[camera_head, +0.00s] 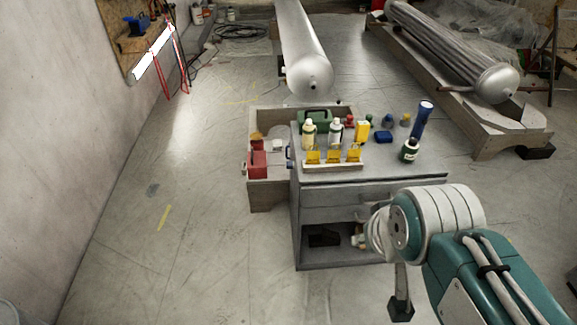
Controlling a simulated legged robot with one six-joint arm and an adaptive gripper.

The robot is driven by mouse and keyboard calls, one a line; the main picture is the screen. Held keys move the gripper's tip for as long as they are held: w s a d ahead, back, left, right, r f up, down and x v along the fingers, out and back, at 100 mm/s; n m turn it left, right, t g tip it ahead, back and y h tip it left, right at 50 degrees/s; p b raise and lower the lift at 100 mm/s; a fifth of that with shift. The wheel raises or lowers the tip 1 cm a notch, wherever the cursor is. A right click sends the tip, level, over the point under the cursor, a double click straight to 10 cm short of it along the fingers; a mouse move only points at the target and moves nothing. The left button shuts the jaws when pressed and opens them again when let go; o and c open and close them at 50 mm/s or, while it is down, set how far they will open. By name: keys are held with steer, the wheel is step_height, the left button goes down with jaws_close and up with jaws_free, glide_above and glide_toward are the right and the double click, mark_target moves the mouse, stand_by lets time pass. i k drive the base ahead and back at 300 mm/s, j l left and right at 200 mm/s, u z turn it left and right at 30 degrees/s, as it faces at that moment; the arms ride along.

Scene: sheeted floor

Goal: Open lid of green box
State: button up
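A green box (316,117) with a handle on top sits at the back left of the grey workbench top. Bottles in front hide part of its lower side. Its lid looks closed, though it is small in view. My arm comes in from the lower right, well to the right and near side of the bench. My gripper (400,308) seems to be the dark end hanging low in front of the bench, apart from the box. Its fingers are too unclear to tell open from shut.
The grey workbench (370,195) carries two white bottles, a yellow holder (334,158), a blue flashlight (422,120), a dark green jar (409,150) and small coloured items. A wooden crate (268,195) with a red can stands left. Metal cylinders lie behind. The left floor is clear.

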mark_target(316, 114)
steer(key=i+j+z, duration=0.85)
steer(key=j, duration=0.3)
steer(key=i+j+z, duration=0.3)
steer(key=j, duration=0.2)
